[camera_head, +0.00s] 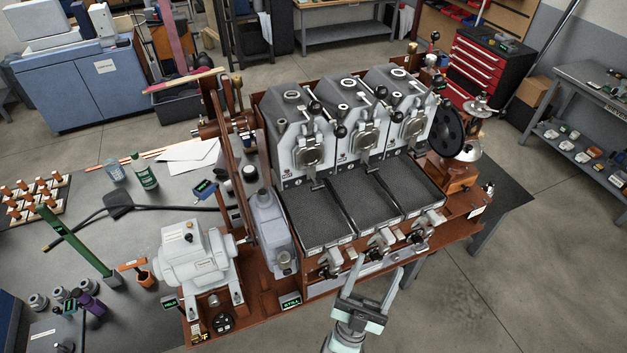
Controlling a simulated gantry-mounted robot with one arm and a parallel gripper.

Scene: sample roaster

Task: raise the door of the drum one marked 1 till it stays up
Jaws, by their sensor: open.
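The roaster has three grey drum units side by side. Each has a small metal door on its sloping front: the left door (311,153), the middle door (367,137) and the right door (413,124). All three doors look down over their openings, but detail is small. Marks beside the doors are too small to read, so I cannot tell which drum is marked 1. My gripper (374,270) is open and empty in front of the roaster, near its front edge, below and apart from the doors.
Dark cooling trays (313,217) extend below the doors. Levers with black knobs (340,131) stand close around the doors. A grey motor (194,258) stands left, and a black wheel (447,127) right. Open floor (470,300) lies at the front right.

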